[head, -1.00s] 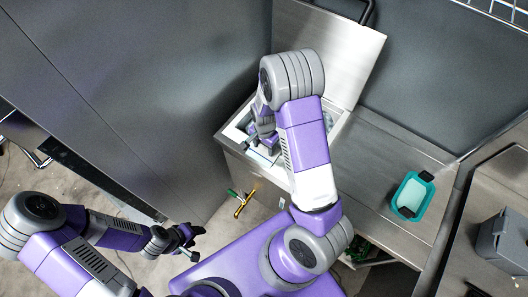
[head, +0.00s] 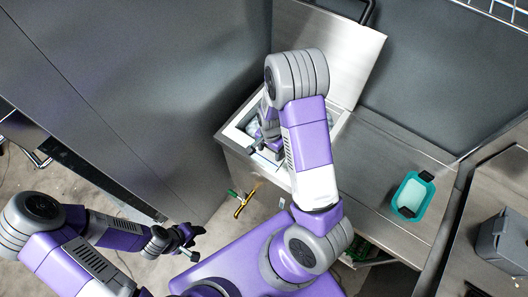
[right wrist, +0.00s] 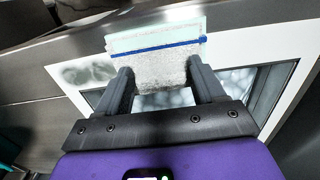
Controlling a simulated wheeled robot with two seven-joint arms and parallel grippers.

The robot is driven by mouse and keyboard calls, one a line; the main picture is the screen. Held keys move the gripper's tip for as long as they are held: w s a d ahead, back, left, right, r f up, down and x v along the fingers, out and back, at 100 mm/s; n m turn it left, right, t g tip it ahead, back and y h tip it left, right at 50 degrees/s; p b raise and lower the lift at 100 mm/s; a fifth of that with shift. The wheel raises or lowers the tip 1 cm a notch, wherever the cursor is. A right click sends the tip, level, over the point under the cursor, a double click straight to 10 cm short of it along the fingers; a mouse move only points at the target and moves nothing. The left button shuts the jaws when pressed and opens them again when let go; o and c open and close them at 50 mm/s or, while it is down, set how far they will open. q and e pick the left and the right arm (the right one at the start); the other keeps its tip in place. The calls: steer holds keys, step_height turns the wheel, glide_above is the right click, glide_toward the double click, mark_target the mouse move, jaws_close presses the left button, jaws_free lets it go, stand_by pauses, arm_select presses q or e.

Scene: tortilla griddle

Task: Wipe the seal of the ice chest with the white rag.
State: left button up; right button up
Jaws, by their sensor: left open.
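The ice chest (head: 237,157) is a steel box set in the counter, its lid (head: 338,50) raised at the back. Its white seal (head: 231,133) runs around the opening; in the right wrist view the seal (right wrist: 60,72) carries a grey smudge (right wrist: 88,72) left of the rag. My right gripper (right wrist: 165,82) is shut on the white rag (right wrist: 163,72), which has a blue stripe and lies over the front strip of the seal. In the head view my right arm hides part of the opening. My left gripper (head: 192,243) is open and empty, low over the floor.
A teal tub (head: 412,195) with dark handles stands on the steel counter (head: 375,160) to the right. A brass tap (head: 244,203) sticks out from the chest's front. A grey container (head: 503,240) stands at the far right. Steel wall panels close in the left and back.

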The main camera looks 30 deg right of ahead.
steer(key=shift+w, duration=0.15)
steer(key=shift+f, duration=0.25)
steer(key=shift+c, duration=0.3)
steer(key=c, duration=1)
steer(key=shift+r, duration=0.15)
steer(key=shift+c, duration=0.7)
step_height(320, 180, up, 5)
steer(key=p, duration=0.4)
